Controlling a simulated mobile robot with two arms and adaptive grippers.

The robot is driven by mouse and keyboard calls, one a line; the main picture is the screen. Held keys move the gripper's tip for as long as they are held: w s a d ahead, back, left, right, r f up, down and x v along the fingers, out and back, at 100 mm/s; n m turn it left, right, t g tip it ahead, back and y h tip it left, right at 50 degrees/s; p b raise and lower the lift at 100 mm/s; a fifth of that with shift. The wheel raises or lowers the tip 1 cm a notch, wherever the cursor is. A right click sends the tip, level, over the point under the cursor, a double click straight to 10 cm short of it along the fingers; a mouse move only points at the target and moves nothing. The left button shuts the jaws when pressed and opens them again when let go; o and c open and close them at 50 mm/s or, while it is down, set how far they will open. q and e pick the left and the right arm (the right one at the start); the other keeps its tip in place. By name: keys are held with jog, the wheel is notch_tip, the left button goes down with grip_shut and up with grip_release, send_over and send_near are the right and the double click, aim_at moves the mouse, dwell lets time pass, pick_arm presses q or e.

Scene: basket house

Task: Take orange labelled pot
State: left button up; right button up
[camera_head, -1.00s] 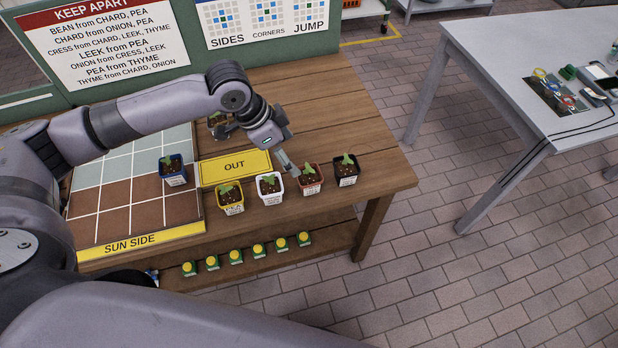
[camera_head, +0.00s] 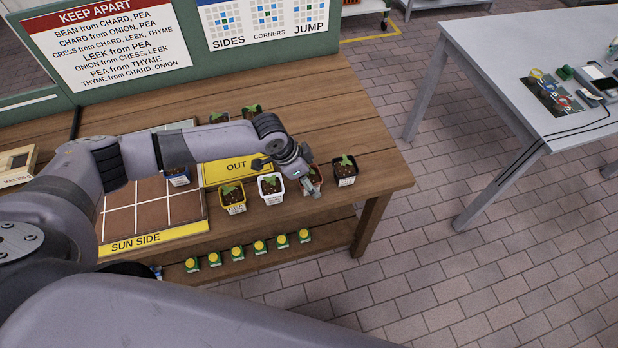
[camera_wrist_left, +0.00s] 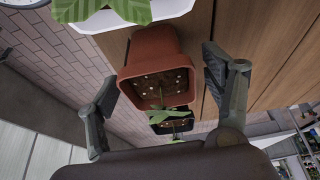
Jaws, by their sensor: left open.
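The orange-red pot (camera_head: 318,174) with a seedling stands on the wooden table between the white pot (camera_head: 271,188) and the black pot (camera_head: 344,170). In the head view my left gripper (camera_head: 307,184) is over it and hides much of it. In the left wrist view the orange-red pot (camera_wrist_left: 150,48) shows dark soil and green leaves. There the fingers of my left gripper (camera_wrist_left: 162,85) are spread wide on either side of it, with gaps visible. Its label is not readable. My right gripper is not in view.
A yellow pot (camera_head: 232,197) stands left of the white pot. The yellow OUT sign (camera_head: 222,170) lies behind them. A blue pot (camera_head: 178,176) is on the grid board (camera_head: 150,232), partly behind my arm. Several yellow-topped green items (camera_head: 237,253) line the lower shelf.

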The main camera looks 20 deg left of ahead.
pick_arm(q)
jog(key=shift+c, duration=0.5)
jog(key=c, duration=1.5)
